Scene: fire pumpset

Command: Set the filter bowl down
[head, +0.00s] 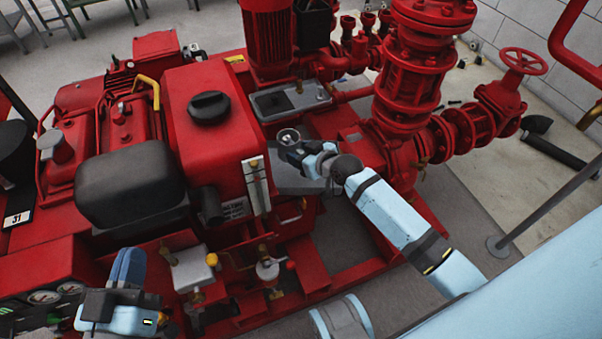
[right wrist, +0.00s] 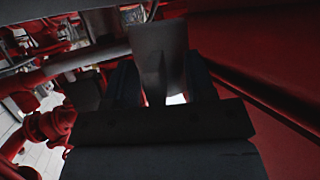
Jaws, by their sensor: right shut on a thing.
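The filter bowl (head: 288,136) is a small grey, round-topped thing at my right gripper (head: 294,149) in the head view. The gripper is shut on it, beside the red tank. In the right wrist view, a dark grey piece that looks like the bowl (right wrist: 158,55) stands between the two dark fingers (right wrist: 158,88). Its lower end is hidden by the gripper body. My left gripper (head: 128,267) is at the lower left, away from the bowl, with its blue fingers raised. I cannot tell whether they are open.
A shallow grey tray (head: 268,104) with small parts lies just beyond the bowl. The red tank (head: 212,140) with a black cap stands left of my right gripper. Red pipework and a valve (head: 410,90) rise to the right. A grey flat surface (head: 290,181) shows below my right gripper.

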